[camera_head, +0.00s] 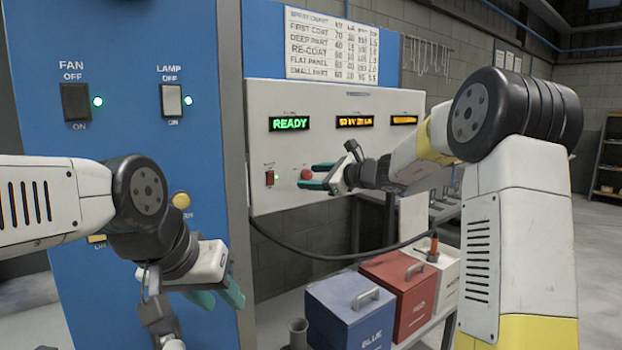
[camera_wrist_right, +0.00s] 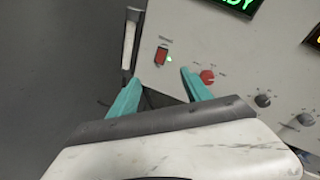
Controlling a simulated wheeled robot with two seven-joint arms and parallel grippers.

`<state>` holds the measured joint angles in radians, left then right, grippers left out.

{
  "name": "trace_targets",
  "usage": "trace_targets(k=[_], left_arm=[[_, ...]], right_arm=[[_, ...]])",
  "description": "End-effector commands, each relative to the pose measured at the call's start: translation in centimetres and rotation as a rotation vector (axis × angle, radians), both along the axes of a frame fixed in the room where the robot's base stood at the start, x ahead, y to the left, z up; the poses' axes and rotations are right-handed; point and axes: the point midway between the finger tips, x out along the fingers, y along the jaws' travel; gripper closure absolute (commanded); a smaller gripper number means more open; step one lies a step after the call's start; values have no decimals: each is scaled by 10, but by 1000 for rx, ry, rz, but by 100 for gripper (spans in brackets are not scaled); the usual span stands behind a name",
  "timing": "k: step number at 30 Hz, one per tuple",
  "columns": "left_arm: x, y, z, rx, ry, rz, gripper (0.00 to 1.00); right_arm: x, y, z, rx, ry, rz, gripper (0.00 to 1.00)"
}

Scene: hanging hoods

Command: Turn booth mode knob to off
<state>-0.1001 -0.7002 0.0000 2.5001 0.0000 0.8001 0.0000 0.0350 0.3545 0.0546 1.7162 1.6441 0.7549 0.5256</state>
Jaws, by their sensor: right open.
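The white control panel (camera_head: 285,92) carries a red round knob (camera_head: 306,174), which also shows in the right wrist view (camera_wrist_right: 207,76). The labels are too small to read, so I cannot tell whether this is the booth mode knob. My right gripper (camera_head: 309,177) is open and empty in front of the panel. In the wrist view its right fingertip is just left of the red knob, and the red rocker switch (camera_wrist_right: 160,55) shows beyond the gap between the fingers. My left gripper (camera_head: 219,294) appears open and empty, low beside the blue cabinet.
Two dark knobs (camera_wrist_right: 262,100) are right of the red one. The blue cabinet (camera_head: 130,35) has FAN (camera_head: 76,101) and LAMP (camera_head: 171,100) switches and a yellow knob (camera_head: 181,200). Blue (camera_head: 350,312) and red (camera_head: 402,290) boxes stand below the panel.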

Motion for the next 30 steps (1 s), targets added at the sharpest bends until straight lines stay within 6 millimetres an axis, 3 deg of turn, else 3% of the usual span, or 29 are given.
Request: trace_targets(k=[1, 3, 7, 13, 24, 30], left_arm=[[0, 0, 0, 0, 0, 0, 64], [0, 0, 0, 0, 0, 0, 64], [0, 0, 0, 0, 0, 0, 64], [0, 0, 0, 0, 0, 0, 64], [0, 0, 0, 0, 0, 0, 64], [0, 0, 0, 0, 0, 0, 64]], right_arm=[[31, -6, -12, 107, 55, -57, 43], [63, -16, -21, 240, 114, -126, 43], [102, -32, -36, 414, 185, -216, 43], [126, -36, -44, 503, 219, -260, 43], [170, -3, -44, 500, 218, -258, 43], [181, 5, -44, 500, 217, -259, 43]])
